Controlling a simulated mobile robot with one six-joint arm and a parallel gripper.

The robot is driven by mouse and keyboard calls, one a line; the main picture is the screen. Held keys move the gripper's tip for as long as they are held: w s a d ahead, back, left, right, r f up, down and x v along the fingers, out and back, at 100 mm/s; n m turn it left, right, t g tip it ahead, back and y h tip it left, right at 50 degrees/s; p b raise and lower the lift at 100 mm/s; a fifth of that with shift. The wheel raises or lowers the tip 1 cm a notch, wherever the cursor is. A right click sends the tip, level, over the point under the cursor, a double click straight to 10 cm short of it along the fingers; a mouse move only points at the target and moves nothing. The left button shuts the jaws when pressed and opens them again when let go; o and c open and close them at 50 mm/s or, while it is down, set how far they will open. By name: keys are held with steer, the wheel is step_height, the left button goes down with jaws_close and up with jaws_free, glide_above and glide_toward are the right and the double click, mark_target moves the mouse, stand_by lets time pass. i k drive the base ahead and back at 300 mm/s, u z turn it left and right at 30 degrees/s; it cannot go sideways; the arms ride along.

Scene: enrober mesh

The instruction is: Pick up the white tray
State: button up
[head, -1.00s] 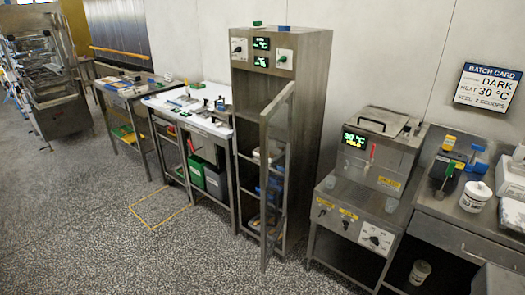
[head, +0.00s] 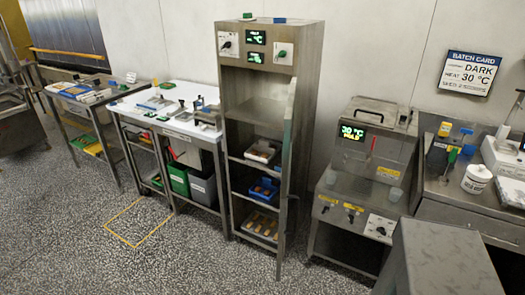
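A pale, whitish tray (head: 262,151) sits on an upper shelf inside the tall steel cabinet (head: 232,120), with something greyish in it. It looks like the white tray, though it is small in the picture. A blue tray (head: 264,189) with orange-brown items is on the shelf below. Another tray (head: 261,226) with orange-yellow pieces is on the lowest visible shelf. The cabinet's glazed door (head: 287,170) stands open at the right side, nearly edge-on to me. My gripper is not in view.
Left of the cabinet are a white-topped bench (head: 172,116) and green and grey bins (head: 202,187). A heating machine (head: 362,160) stands to the right. A grey box-like shape (head: 440,262) fills the near lower right. Floor before the cabinet is clear.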

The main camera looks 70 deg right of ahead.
mark_target(264, 151)
steer(key=z, duration=0.2)
steer(key=i, duration=0.75)
steer(key=z, duration=0.9)
steer(key=i, duration=0.8)
steer(key=z, duration=0.45)
